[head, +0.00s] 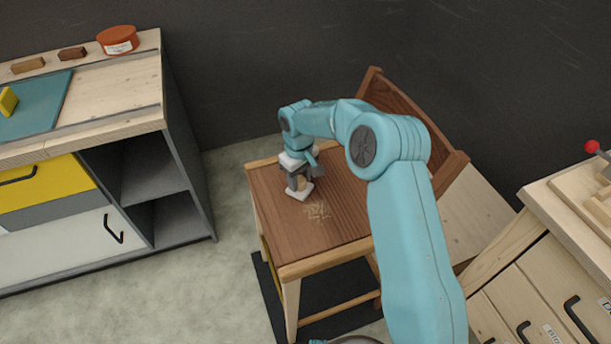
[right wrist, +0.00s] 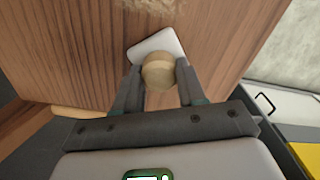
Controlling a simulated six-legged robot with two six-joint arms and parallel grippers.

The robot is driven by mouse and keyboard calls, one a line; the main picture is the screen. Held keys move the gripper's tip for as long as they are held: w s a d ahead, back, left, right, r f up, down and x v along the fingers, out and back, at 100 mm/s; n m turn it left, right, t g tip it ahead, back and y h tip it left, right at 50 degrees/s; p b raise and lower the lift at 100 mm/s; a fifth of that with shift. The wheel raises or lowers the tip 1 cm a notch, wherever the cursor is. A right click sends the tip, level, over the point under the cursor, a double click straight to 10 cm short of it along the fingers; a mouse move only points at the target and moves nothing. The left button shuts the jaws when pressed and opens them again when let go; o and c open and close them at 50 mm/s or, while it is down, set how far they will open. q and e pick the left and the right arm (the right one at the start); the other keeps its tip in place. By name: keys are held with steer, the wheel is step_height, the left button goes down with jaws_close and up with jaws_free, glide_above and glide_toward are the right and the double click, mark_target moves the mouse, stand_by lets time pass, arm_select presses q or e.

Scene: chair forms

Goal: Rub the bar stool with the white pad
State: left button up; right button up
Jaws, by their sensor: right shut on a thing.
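The bar stool (head: 283,210) has a brown wooden seat with a raised back and stands on a dark mat. A patch of pale scratchy marks (head: 317,211) lies on its seat; it also shows at the top of the right wrist view (right wrist: 155,8). The white pad (head: 299,194) lies flat against the seat, left of the marks. In the right wrist view the pad (right wrist: 155,43) has a round wooden knob (right wrist: 158,71). My right gripper (head: 298,180) is shut on this knob. My left gripper is not in view.
A workbench (head: 110,100) with a teal mat (head: 40,105), a yellow block and a red-orange tin (head: 118,40) stands at the left. A drawer cabinet (head: 520,300) stands at the right. Dark wall is behind; grey floor lies between bench and stool.

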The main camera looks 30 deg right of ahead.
mark_target(300, 179)
steer(key=shift+r+p, duration=2.05)
steer(key=shift+r, duration=1)
steer(key=shift+r+p, duration=1.1)
steer(key=shift+r, duration=0.45)
steer(key=shift+f, duration=0.1)
